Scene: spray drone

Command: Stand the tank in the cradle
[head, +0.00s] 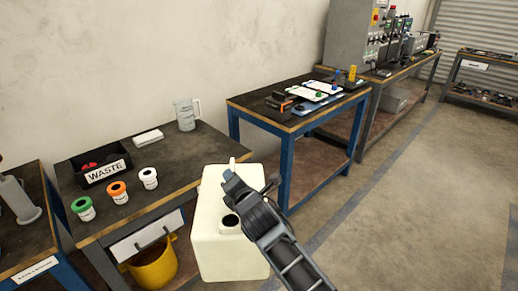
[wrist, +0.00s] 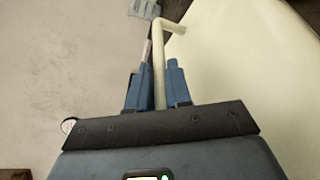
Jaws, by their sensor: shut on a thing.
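The tank (head: 210,250) is a large cream-white container with a dark round cap on top, in the lower middle of the head view. It looks about upright, in front of the near workbench. Its pale wall (wrist: 245,65) fills the right of the wrist view. My gripper (wrist: 159,85) is shut on the tank's thin pale handle, which passes between the blue fingers. In the head view my gripper (head: 231,177) is at the tank's top, and my arm hides part of its right side. The tank's underside is hidden. I cannot make out the cradle.
The near workbench (head: 190,160) carries a black WASTE bin (head: 102,172), several lidded pots and a clear jug (head: 186,114). A yellow bucket (head: 153,265) stands below it. A blue-framed table (head: 262,108) stands behind. The floor at right (head: 430,200) is clear.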

